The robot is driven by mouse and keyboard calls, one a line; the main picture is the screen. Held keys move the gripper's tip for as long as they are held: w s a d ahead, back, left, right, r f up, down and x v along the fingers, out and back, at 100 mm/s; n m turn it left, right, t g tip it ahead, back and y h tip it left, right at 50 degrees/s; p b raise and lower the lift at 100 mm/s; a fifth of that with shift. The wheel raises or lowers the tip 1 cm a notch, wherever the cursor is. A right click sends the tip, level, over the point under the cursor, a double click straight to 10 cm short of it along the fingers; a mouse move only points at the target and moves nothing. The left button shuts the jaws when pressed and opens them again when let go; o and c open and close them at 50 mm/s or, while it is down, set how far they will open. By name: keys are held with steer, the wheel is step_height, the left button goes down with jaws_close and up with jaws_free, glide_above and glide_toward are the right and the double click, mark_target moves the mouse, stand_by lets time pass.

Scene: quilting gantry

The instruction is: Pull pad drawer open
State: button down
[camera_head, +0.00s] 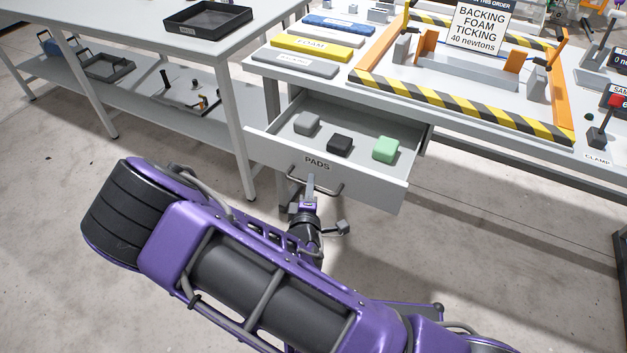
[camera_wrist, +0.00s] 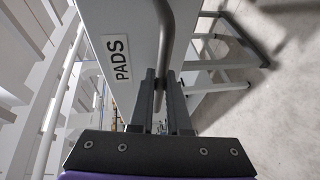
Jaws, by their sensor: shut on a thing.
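The pad drawer (camera_head: 365,182), light grey and labelled PADS, stands pulled out from under the workbench in the head view. Inside it lie a grey pad (camera_head: 306,123), a black pad (camera_head: 340,144) and a green pad (camera_head: 386,148). Its dark bar handle (camera_head: 327,191) is on the front face. My gripper (camera_head: 311,188) is at the handle, below the label. In the wrist view my gripper (camera_wrist: 160,92) has its two fingers closed on either side of the handle bar (camera_wrist: 166,40), beside the drawer front (camera_wrist: 120,25).
The workbench holds foam, backing and ticking slabs (camera_head: 312,47) and a striped frame (camera_head: 460,105) with a sign. A second table (camera_head: 150,30) with a black tray (camera_head: 208,17) stands at the left. Bare concrete floor (camera_head: 490,270) lies in front of the drawer.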

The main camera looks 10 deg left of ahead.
steer(key=c, duration=0.9)
jaws_free()
